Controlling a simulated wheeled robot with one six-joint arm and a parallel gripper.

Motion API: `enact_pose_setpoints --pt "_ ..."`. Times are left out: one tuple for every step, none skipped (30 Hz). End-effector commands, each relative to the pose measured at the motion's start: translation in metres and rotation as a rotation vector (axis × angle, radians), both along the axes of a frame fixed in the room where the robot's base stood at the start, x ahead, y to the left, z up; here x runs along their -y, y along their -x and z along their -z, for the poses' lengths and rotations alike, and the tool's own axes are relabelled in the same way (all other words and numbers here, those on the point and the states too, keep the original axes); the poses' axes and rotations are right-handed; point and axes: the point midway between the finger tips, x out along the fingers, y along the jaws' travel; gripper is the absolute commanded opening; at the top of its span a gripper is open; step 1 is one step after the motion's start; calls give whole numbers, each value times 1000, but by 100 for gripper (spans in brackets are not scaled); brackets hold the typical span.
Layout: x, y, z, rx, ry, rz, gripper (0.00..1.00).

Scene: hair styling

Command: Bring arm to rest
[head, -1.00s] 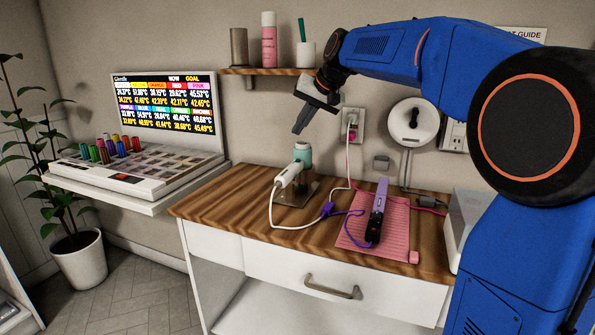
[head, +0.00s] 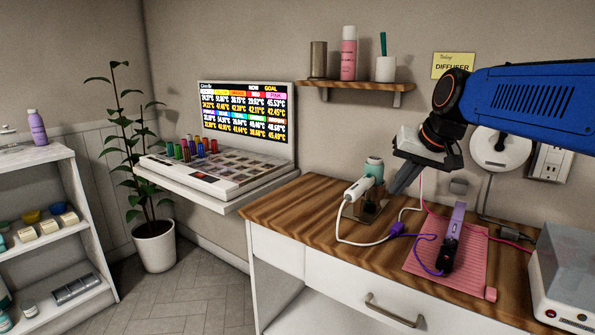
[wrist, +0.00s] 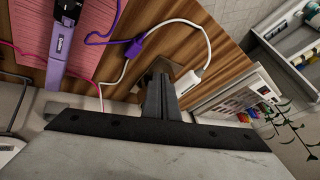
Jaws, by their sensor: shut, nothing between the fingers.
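My gripper (head: 405,182) is shut and empty, pointing down and left above the back of the wooden counter (head: 296,208). In the wrist view its shut fingers (wrist: 160,96) appear in front of a metal holder. In the head view the holder (head: 371,208) stands on the counter with a white corded tool (head: 358,189) and a teal-topped item (head: 374,167) in it, just left of my fingertips. I cannot tell whether the fingers touch anything there. A purple straightener (head: 452,235) lies on a pink mat (head: 478,262) to the right.
A wall shelf (head: 350,86) with a pink bottle (head: 348,55) and cups is above the counter. A round white wall fixture (head: 499,148) is behind my arm. A white box (head: 565,275) stands at right. A display with colored rollers (head: 190,149) is at left.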

Motion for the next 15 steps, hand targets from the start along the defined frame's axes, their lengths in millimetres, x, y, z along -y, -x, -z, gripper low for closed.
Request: enact_pose_setpoints --pt "2 22 10 -4 17 -6 0" --pt "4 33 17 -7 28 -9 0" --pt "6 48 26 -11 42 -14 0" --pt "7 60 33 -14 55 -18 0" --pt "9 71 40 -16 65 -22 0" --pt "11 86 50 -19 80 -27 0" --pt "13 97 57 -23 92 -32 0" --pt "14 108 65 -25 103 -37 0" --pt "17 123 76 -29 117 -42 0" --pt "18 133 84 -33 129 -46 0" --pt "20 144 93 -36 140 -51 0" --pt "22 158 104 -39 153 -58 0" --pt "24 168 112 -43 165 -62 0" --pt "26 178 121 -45 175 -67 0" --pt "28 191 131 -48 188 -73 0"
